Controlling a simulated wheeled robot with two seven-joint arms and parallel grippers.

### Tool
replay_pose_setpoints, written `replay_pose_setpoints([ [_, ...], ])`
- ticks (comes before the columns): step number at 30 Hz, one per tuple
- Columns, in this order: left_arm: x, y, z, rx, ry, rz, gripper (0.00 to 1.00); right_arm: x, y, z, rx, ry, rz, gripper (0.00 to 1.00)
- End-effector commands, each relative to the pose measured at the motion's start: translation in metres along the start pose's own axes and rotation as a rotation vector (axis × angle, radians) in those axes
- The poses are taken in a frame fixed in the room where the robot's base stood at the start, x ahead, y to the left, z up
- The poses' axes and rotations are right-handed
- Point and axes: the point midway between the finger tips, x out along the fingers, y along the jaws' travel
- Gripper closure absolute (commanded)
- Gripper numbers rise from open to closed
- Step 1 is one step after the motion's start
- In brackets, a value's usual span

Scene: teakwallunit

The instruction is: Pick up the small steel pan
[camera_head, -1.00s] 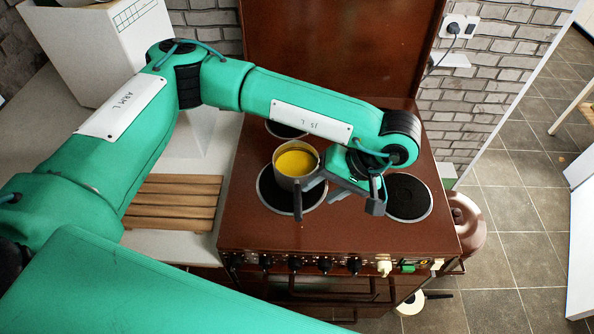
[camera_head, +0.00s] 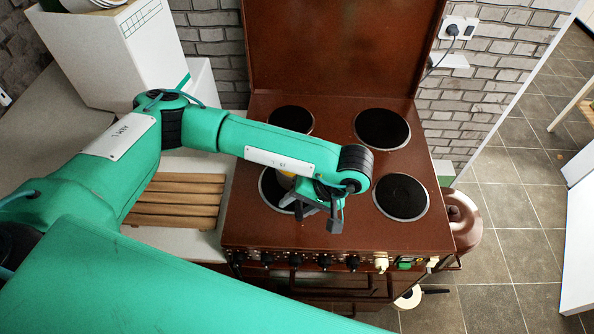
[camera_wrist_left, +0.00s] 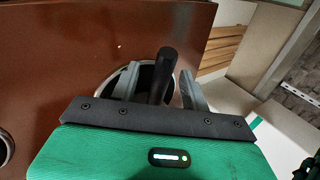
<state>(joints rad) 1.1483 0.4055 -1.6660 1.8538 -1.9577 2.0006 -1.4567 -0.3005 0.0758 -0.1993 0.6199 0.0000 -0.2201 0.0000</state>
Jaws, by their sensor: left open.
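The small steel pan (camera_head: 284,181), with yellow contents, stands on the front left hotplate (camera_head: 268,190) of the brown stove. In the head view my left forearm and gripper hide most of it. My left gripper (camera_head: 308,209) is low over the front left of the stove, at the pan. In the left wrist view the pan's dark handle (camera_wrist_left: 166,72) lies between the two spread grey fingers of the left gripper (camera_wrist_left: 160,78), which is open. The pan's body is hidden in that view. My right gripper is not in view.
The other hotplates, such as the front right one (camera_head: 401,196), are bare. A wooden slatted board (camera_head: 178,200) lies on the counter left of the stove (camera_head: 340,238). The raised brown lid (camera_head: 340,45) stands behind. A brown kettle-like object (camera_head: 462,222) is right of the stove.

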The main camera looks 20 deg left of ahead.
Motion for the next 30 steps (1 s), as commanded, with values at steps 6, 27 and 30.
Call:
replay_pose_setpoints([
  [6, 0.0019, 0.0002, -0.0003, -0.001, 0.001, 0.0, 0.54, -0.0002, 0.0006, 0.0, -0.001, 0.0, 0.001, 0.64],
  [27, 0.0014, 0.0003, -0.0002, 0.0, 0.001, 0.001, 1.0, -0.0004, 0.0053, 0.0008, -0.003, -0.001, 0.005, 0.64],
  [30, 0.0013, 0.0003, -0.0002, 0.0, 0.001, 0.001, 1.0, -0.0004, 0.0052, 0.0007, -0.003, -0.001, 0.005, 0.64],
])
